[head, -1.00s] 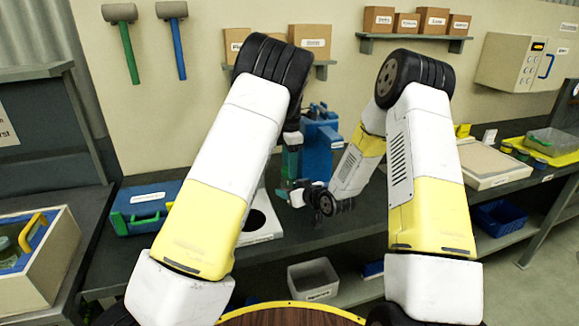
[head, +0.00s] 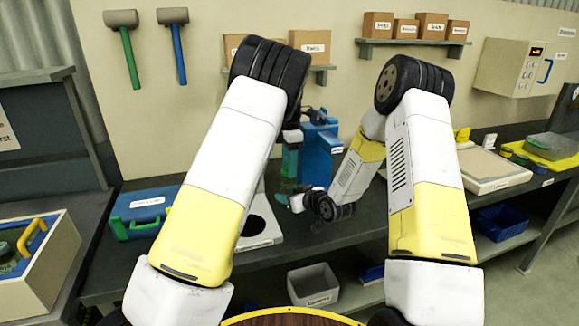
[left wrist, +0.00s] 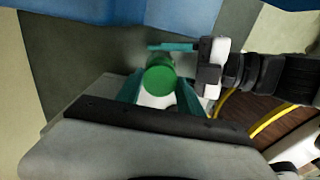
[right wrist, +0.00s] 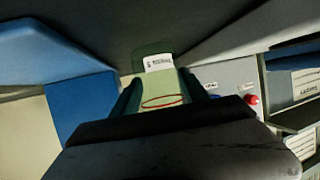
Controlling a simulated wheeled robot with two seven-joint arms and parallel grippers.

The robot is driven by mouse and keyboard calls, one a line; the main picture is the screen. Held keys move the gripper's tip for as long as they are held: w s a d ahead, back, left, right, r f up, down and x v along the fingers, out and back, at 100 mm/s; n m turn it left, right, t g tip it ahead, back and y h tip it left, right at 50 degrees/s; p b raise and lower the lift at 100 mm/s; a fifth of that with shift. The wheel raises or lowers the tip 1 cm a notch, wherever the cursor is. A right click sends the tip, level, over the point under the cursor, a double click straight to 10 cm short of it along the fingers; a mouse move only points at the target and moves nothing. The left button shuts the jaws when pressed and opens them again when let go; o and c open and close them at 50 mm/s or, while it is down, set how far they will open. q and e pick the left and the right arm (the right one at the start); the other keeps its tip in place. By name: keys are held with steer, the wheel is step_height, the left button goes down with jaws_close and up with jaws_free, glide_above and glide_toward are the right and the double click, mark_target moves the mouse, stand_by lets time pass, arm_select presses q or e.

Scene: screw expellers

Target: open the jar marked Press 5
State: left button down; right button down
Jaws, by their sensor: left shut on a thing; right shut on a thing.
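In the left wrist view a round green lid (left wrist: 160,80) sits between the teal fingers of my left gripper (head: 289,172), which is shut on it. In the right wrist view a pale green jar (right wrist: 162,88) with a red ring and a white label (right wrist: 158,63) sits between the fingers of my right gripper (head: 283,197), which is shut on it. The label is too small to read. In the head view my right gripper is just below my left. The jar is mostly hidden there; I cannot tell whether lid and jar touch.
A blue press (head: 318,155) stands close behind the grippers. A white board with a round dark hole (head: 258,225) lies on the bench to their left, beside a blue case (head: 140,215). A grey bin (head: 314,284) sits below the bench top.

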arm_select(q)
steer(key=shift+r, duration=2)
arm_select(e)
steer(key=shift+c, duration=2.4)
jaws_free()
